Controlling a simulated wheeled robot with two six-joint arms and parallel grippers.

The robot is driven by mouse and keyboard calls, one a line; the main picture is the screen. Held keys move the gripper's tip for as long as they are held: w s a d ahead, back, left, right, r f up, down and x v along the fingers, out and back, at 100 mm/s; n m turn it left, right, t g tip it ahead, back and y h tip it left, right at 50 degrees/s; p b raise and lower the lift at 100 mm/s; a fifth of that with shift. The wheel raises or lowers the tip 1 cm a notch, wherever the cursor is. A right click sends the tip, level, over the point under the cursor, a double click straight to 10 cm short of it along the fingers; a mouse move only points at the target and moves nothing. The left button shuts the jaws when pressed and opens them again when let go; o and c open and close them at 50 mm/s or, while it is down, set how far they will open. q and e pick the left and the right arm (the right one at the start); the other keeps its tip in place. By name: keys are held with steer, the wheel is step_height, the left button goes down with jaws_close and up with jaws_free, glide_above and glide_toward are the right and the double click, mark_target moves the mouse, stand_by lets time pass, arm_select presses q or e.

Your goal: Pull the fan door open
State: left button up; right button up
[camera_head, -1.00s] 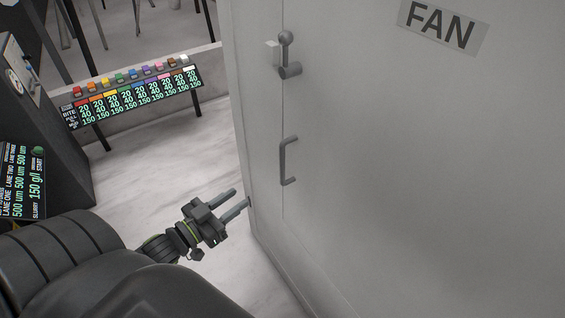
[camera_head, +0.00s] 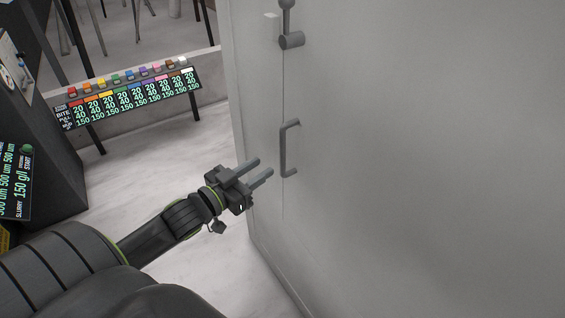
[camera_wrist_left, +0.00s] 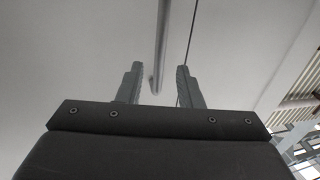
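The fan door (camera_head: 420,170) is a large grey panel filling the right of the head view. A thin vertical seam at its left edge shows it shut. A grey bar handle (camera_head: 284,150) stands upright near that seam. Above it is a grey lever latch (camera_head: 290,38). My left gripper (camera_head: 264,168) is open and empty, just left of the handle and pointing toward it. In the left wrist view the handle bar (camera_wrist_left: 161,45) appears between the two spread fingers (camera_wrist_left: 157,85), ahead of them; contact is not visible. My right gripper is not in view.
A low wall with a colour-button panel (camera_head: 130,98) stands at the back left. A dark console with a screen (camera_head: 15,180) is at the far left. The pale floor (camera_head: 160,170) between them and the door is clear.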

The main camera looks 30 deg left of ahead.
arm_select(q)
steer(key=b, duration=0.2)
glide_above(282, 172)
steer(key=shift+w+a, duration=0.2)
steer(key=shift+w, duration=0.2)
steer(key=shift+c, duration=0.2)
jaws_close()
